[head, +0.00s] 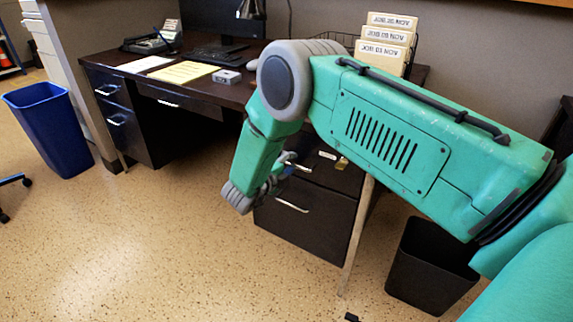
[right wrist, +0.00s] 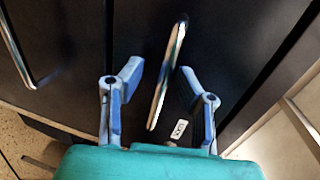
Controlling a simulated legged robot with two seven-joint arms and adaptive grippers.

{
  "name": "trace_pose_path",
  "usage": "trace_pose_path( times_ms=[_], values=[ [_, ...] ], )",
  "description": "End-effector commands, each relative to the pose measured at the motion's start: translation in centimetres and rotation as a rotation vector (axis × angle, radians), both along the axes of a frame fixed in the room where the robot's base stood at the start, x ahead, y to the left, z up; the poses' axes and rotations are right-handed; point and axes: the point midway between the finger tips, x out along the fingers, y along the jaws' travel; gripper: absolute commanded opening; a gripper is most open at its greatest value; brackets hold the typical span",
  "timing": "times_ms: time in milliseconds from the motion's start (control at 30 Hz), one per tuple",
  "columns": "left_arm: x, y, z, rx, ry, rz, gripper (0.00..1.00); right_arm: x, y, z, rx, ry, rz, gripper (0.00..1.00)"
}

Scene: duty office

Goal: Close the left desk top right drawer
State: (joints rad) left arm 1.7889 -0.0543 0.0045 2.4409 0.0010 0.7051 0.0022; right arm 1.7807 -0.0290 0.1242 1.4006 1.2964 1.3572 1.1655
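The desk (head: 230,92) has dark drawers on both sides. My right gripper (head: 278,172) is at this drawer's front. In the right wrist view, the gripper (right wrist: 160,100) is open, its two fingers apart on either side of a silver bar handle (right wrist: 167,75) on a dark front. I cannot tell whether it touches the handle. A small white label (right wrist: 180,128) shows near the right finger. My left gripper is not in view.
The lower right drawer (head: 305,222) looks shut; its handle shows below my gripper. A black bin (head: 430,270) stands right of the desk leg, and a blue bin (head: 52,130) at left. Speckled floor in front of the desk is clear.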

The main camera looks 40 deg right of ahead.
Motion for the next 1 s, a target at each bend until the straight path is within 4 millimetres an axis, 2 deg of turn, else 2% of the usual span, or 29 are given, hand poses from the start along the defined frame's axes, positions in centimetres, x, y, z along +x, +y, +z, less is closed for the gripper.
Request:
trace_pose_path(
  times_ms=[167, 500, 633, 800, 1000],
  values=[
    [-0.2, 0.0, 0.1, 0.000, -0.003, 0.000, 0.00, -0.3, 1.3, 0.4, -0.002, -0.001, 0.002, 0.30],
    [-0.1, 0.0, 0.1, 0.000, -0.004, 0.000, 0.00, -2.9, 7.6, 1.7, -0.003, 0.000, 0.003, 0.30],
    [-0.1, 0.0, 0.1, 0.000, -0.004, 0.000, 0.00, -3.7, 9.5, 2.1, -0.003, 0.000, 0.002, 0.30],
    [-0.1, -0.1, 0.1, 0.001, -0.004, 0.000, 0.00, -4.3, 10.8, 2.4, -0.004, 0.001, 0.000, 0.30],
    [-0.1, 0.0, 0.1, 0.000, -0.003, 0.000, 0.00, -4.4, 11.2, 2.5, -0.004, 0.001, 0.000, 0.30]
  ],
)
